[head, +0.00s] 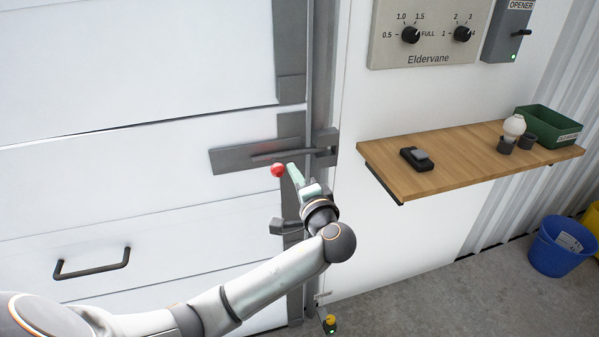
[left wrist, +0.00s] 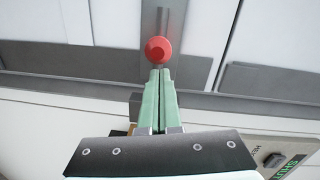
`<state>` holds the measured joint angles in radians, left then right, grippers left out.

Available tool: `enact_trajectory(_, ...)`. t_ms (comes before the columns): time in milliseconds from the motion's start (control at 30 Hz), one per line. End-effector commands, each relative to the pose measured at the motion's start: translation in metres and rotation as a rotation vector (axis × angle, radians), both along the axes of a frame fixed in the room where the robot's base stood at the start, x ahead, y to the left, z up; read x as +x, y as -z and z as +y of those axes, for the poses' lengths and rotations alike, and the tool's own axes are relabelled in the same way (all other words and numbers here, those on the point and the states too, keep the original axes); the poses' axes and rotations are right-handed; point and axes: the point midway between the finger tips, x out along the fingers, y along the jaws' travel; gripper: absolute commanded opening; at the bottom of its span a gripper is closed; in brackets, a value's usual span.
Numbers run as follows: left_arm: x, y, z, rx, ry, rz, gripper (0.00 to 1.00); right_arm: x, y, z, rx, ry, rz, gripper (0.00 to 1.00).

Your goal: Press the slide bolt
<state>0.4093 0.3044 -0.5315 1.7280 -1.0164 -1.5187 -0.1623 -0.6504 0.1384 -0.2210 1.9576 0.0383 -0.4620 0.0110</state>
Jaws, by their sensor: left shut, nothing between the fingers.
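The slide bolt (head: 240,158) is a grey plate with a dark bar on the white door, at the door's right edge. A red ball knob (head: 278,170) sits at its lower side. In the left wrist view the red knob (left wrist: 159,49) is straight ahead of the fingertips. My left gripper (head: 292,172) has pale green fingers, shut and empty, close beside the knob on its right. The left wrist view shows the shut fingers (left wrist: 160,76) right at the knob; whether they touch it I cannot tell. My right gripper is not in view.
A wooden shelf (head: 440,182) on the right wall holds a dark device (head: 417,159), small cups and a green bin (head: 548,132). A control panel (head: 430,52) hangs above. A door handle (head: 92,265) is lower left. A blue bucket (head: 560,247) stands on the floor.

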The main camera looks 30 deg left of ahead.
Motion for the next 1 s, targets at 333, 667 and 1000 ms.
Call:
enact_trajectory(333, -0.014, -0.002, 0.013, 0.0, -0.003, 0.003, 0.0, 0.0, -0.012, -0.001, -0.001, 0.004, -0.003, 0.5)
enact_trajectory(667, -0.045, -0.002, 0.039, 0.001, -0.003, -0.001, 0.0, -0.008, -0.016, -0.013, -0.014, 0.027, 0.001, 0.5)
enact_trajectory(1000, -0.047, 0.0, 0.041, 0.001, -0.004, -0.001, 0.0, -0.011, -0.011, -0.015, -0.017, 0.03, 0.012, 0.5)
